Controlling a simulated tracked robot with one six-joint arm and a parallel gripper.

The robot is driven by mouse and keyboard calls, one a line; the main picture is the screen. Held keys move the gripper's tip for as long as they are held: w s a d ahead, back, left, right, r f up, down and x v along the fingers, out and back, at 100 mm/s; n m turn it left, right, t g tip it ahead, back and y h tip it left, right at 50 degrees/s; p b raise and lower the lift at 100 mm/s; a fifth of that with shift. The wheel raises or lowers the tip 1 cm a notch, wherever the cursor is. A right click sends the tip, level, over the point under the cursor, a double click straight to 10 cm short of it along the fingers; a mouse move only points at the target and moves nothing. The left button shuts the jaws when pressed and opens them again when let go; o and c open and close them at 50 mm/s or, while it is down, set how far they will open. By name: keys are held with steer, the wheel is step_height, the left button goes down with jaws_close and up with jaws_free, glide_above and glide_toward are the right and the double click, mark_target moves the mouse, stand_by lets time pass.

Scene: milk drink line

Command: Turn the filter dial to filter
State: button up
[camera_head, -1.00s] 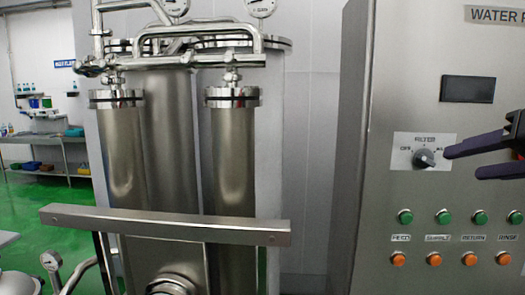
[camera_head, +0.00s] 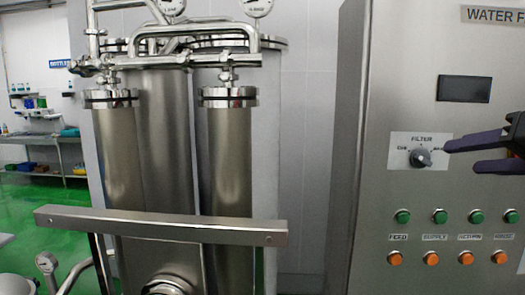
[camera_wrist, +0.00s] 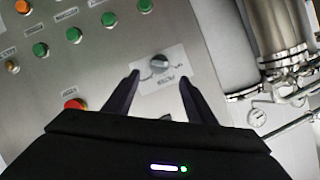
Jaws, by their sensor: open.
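The filter dial (camera_head: 420,158) is a dark round knob on a white label plate (camera_head: 399,140) on the steel control panel, at the right of the head view. The plate reads FILTER, with small position marks that are hard to read. My gripper (camera_head: 447,160) comes in from the right edge, its dark fingers apart and empty, just right of the dial. In the wrist view the dial (camera_wrist: 160,62) lies ahead of and between the two open fingertips (camera_wrist: 159,80), apart from both. Which mark the dial points to, I cannot tell.
Green buttons (camera_head: 439,216) and orange lamps (camera_head: 432,257) sit in rows below the dial. A dark display (camera_head: 464,89) is above it. A red button (camera_wrist: 74,104) shows near a finger in the wrist view. Steel filter columns (camera_head: 228,160) stand left of the panel.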

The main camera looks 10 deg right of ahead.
mark_target(426, 162)
steer(key=x, duration=1.1)
steer(key=shift+f, duration=0.1)
steer(key=shift+c, duration=0.6)
steer(key=c, duration=0.9)
